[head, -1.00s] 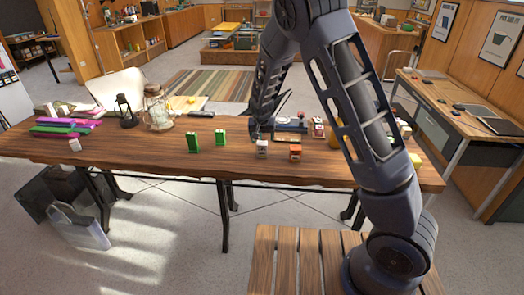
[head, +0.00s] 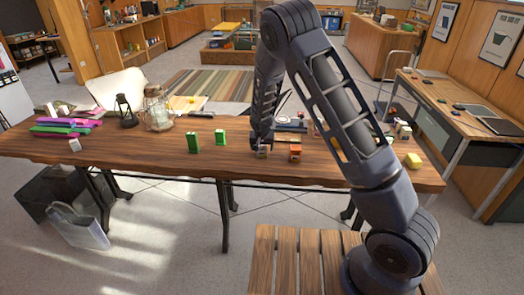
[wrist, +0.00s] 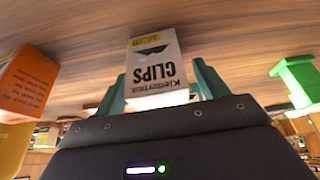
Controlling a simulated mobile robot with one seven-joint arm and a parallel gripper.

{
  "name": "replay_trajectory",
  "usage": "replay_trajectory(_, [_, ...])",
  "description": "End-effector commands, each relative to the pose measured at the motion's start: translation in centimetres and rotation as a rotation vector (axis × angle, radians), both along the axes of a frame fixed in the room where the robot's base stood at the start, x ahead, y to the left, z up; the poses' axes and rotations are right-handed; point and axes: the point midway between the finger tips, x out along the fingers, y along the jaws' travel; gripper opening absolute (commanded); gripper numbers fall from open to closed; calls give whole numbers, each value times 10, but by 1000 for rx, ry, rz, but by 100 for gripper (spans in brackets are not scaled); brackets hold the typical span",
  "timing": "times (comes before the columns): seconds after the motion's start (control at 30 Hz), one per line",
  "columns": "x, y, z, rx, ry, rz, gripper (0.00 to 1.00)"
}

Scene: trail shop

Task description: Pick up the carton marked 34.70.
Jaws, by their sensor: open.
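A white carton (wrist: 155,62) with black "CLIPS" lettering and a yellow label stands between the two teal fingers of my gripper (wrist: 158,84) in the wrist view, where it appears upside down. The label's figures are too small to read, so I cannot confirm 34.70. In the head view my gripper (head: 262,143) is down at the table over this carton (head: 262,153), hiding most of it. The fingers are open, one on each side; I cannot tell whether either touches it.
An orange carton (head: 295,152) stands close on the right and also shows in the wrist view (wrist: 28,85). Green items (head: 194,142) stand to the left on the wooden table (head: 150,160). A lantern and glass jar are farther left. The table front is clear.

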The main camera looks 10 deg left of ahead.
Motion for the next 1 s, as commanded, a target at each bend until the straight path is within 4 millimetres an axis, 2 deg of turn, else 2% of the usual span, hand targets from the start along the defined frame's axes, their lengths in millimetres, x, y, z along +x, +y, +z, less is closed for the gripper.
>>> replay_trajectory(0.1, [0, 0, 0, 0, 0, 0, 73])
replay_trajectory(0.13, [0, 0, 1, 0, 0, 0, 69])
replay_trajectory(0.3, [0, 0, 1, 0, 0, 0, 35])
replay_trajectory(0.37, [0, 0, 1, 0, 0, 0, 24])
replay_trajectory(0.4, [0, 0, 1, 0, -1, 0, 21])
replay_trajectory(0.63, [0, 0, 2, 0, -1, 0, 21])
replay_trajectory(0.77, [0, 0, 10, 1, -2, 0, 21])
replay_trajectory(0.87, [0, 1, 24, 2, -3, 1, 21])
replay_trajectory(1.0, [0, 1, 55, 3, -4, 1, 21])
